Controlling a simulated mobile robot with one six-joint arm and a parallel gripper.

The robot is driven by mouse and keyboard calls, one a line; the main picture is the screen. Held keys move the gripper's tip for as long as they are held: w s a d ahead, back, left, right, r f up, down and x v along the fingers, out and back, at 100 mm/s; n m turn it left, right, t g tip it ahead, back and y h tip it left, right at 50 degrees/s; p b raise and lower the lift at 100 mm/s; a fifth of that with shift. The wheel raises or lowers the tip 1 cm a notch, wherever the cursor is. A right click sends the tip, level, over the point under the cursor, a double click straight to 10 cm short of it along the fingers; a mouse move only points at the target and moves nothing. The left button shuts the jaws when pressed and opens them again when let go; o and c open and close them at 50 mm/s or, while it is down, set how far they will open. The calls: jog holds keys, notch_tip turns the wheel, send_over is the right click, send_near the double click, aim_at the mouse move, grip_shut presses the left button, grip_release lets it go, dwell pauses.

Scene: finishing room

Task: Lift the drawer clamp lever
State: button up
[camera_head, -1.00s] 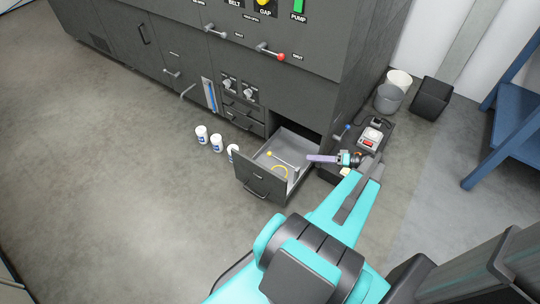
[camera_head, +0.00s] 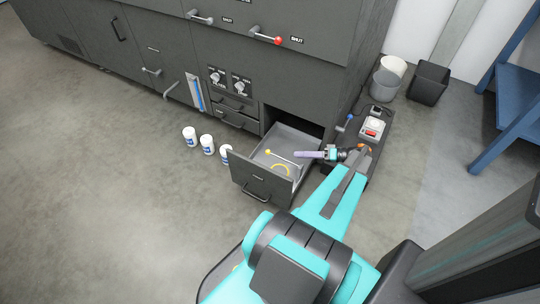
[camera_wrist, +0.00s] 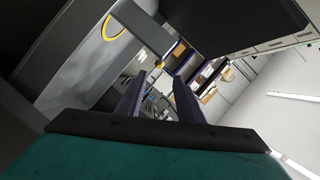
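The grey drawer (camera_head: 247,171) stands pulled out of the dark cabinet. Inside it, in the head view, is a thin pale lever rod (camera_head: 284,160) with a yellow knob (camera_head: 268,152) at its left end. A yellow ring-shaped piece (camera_head: 281,168) lies near it, also seen in the wrist view (camera_wrist: 113,28). My gripper (camera_head: 301,154) is at the drawer's right side, its purple fingers pointing left toward the lever. In the wrist view the fingers (camera_wrist: 160,77) are apart, with nothing clearly held. A small yellowish spot shows beyond their tips; I cannot tell whether it is the knob.
Several white bottles (camera_head: 207,145) stand on the floor left of the drawer. A dark low unit with a blue-knobbed lever (camera_head: 349,118) and a red-and-white device (camera_head: 373,128) is at the right. Bins (camera_head: 428,82) and a blue bench (camera_head: 515,128) stand beyond. The front floor is clear.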

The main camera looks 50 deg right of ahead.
aim_at(272, 153)
jog(key=shift+w+a, duration=0.1)
dwell(0.3)
jog(key=shift+b+x, duration=1.55)
jog(key=shift+x, duration=5.2)
grip_shut()
